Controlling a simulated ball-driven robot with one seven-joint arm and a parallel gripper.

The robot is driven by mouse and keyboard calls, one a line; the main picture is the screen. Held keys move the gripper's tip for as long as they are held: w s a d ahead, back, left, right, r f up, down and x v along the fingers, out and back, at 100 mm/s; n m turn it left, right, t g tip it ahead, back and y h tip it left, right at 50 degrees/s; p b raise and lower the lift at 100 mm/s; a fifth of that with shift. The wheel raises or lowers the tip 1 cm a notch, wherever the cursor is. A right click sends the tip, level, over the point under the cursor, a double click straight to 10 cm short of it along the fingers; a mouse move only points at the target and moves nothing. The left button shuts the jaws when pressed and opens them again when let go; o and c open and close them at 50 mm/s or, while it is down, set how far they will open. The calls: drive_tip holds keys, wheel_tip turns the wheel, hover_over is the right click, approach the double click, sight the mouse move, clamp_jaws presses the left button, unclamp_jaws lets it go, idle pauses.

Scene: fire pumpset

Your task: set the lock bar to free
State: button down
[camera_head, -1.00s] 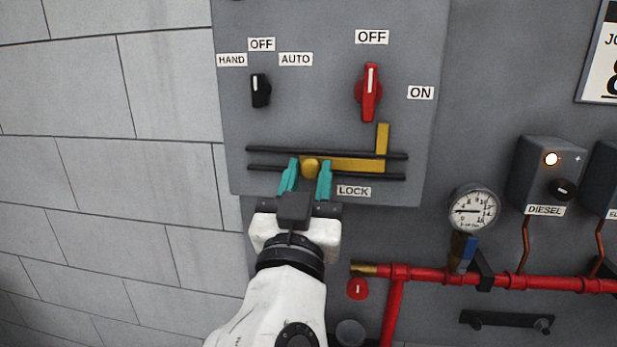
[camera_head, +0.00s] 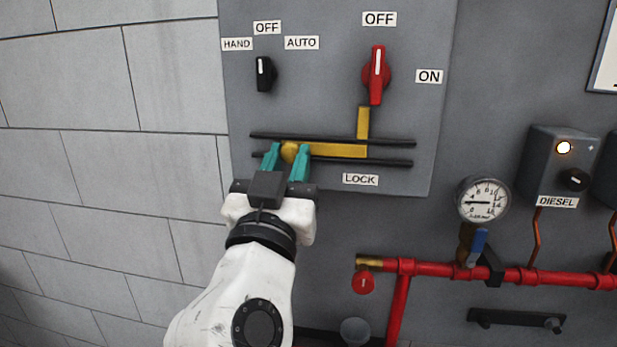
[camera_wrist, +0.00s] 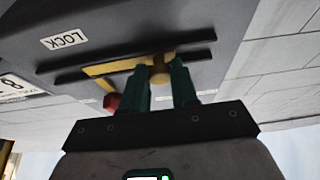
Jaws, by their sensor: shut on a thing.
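The yellow lock bar (camera_head: 338,151) lies between two dark horizontal rails on the grey panel. Its upright arm (camera_head: 363,122) rises at its right end, to the lower left of the red OFF/ON switch (camera_head: 376,75). The switch handle is upright, toward OFF. My gripper (camera_head: 287,154) has its teal fingers either side of the bar's round yellow knob at the left end and is shut on it. The wrist view also shows the knob (camera_wrist: 162,74) between the fingers. The LOCK label (camera_head: 360,179) is below the rails, right of my gripper.
A black HAND/OFF/AUTO knob (camera_head: 265,74) sits above, pointing up. A pressure gauge (camera_head: 482,202), red pipe (camera_head: 440,271) and DIESEL box (camera_head: 560,167) are to the right. The pale block wall (camera_head: 110,130) is at left.

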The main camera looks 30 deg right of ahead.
drive_tip(key=shift+w+a, duration=0.3)
drive_tip(key=shift+a, duration=0.1)
drive_tip(key=c, duration=0.9)
unclamp_jaws()
drive_tip(key=shift+a, duration=0.1)
drive_tip(key=shift+o, duration=0.2)
drive_tip(key=b+v, duration=0.3)
drive_tip(key=v, duration=0.7)
drive_tip(key=shift+s+a+f+b, duration=0.2)
drive_tip(key=shift+s+a+b, duration=0.05)
drive_tip(key=shift+b, duration=0.1)
